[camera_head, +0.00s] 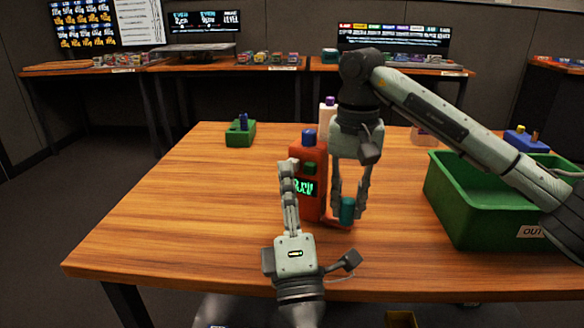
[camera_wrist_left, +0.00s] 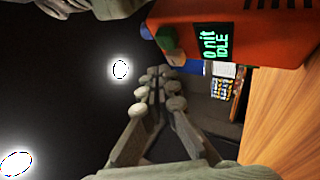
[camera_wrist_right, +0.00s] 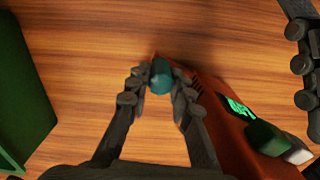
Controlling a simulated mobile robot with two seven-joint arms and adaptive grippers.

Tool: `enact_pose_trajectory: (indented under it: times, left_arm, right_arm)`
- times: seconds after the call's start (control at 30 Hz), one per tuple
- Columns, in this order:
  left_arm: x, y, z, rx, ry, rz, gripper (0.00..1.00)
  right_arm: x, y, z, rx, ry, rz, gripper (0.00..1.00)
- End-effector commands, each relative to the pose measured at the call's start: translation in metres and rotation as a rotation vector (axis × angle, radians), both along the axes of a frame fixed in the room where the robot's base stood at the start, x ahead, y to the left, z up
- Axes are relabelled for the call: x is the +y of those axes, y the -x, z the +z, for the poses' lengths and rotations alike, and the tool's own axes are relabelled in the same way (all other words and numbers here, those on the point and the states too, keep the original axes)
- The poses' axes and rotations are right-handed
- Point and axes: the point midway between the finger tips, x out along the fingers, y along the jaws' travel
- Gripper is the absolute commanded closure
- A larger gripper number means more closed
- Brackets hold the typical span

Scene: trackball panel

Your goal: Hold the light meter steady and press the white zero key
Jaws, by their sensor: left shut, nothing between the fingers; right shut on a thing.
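The light meter (camera_head: 309,205) is an orange-red block standing upright on the table, with a blue top and a lit green display. In the left wrist view its display (camera_wrist_left: 217,40) reads 0 nit, IDLE. A green key (camera_head: 310,168) is above the display. My right gripper (camera_wrist_right: 160,80) is shut on the teal grip (camera_head: 347,210) low beside the meter. My left gripper (camera_head: 288,166) is shut and empty, just left of the meter's upper front.
A green bin (camera_head: 480,225) marked OUT stands at the right, under my right arm. A small green holder (camera_head: 240,133) sits at the back left. A white bottle (camera_head: 327,112) stands behind the meter. The table's left side is clear.

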Motion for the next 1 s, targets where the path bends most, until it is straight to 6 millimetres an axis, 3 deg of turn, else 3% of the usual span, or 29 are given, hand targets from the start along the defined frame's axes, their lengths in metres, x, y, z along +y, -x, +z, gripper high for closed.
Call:
enact_pose_trajectory:
  times: [1.0]
  left_arm:
    - [-0.0043,-0.0102,0.0015,-0.001,0.003,0.001,1.00]
  right_arm:
    - [0.0002,0.0000,0.0005,-0.001,-0.001,0.000,1.00]
